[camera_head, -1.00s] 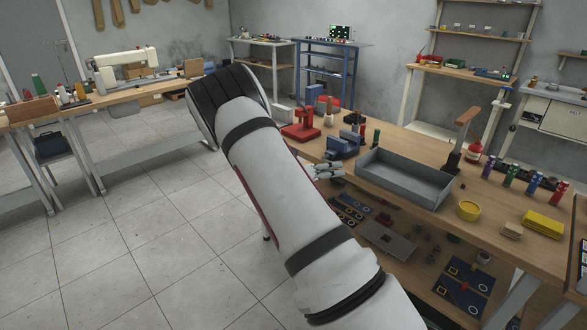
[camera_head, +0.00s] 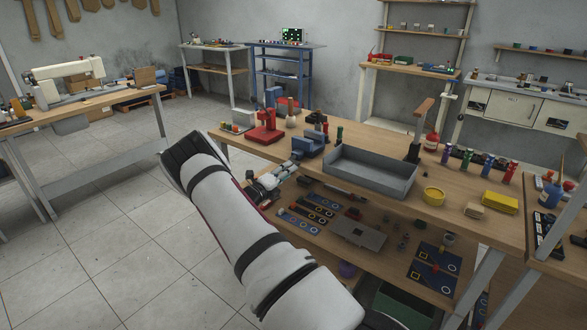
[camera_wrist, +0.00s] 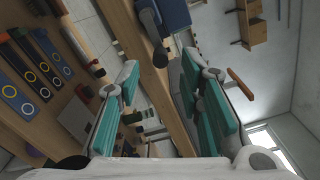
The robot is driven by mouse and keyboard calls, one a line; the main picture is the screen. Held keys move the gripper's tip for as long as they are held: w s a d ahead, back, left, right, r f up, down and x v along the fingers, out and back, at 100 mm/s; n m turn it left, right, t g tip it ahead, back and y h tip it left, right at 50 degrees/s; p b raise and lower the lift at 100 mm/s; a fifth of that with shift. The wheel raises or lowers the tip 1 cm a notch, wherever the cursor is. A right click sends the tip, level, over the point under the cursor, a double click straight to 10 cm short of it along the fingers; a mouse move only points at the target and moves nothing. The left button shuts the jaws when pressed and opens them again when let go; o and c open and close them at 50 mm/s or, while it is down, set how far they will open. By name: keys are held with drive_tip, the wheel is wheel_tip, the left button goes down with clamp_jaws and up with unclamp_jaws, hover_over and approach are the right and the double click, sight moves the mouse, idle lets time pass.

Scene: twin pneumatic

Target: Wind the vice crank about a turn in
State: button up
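The blue vice (camera_head: 307,145) stands at the front edge of the wooden bench, left of the grey tray. In the wrist view, part of the blue vice (camera_wrist: 173,14) shows at the top. A dark rounded bar (camera_wrist: 150,20), which may be its crank or spindle, sticks out beside it over the bench edge.
The grey tray (camera_head: 372,188) is right of the vice, and a red press-like tool (camera_head: 264,130) is to its left. Below is a shelf with dark strips and a grey plate (camera_head: 358,234). The floor at left is clear.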

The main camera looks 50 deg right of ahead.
sight(294, 162)
drive_tip(key=shift+w+d, duration=0.15)
drive_tip(key=shift+d, duration=2.25)
clamp_jaws()
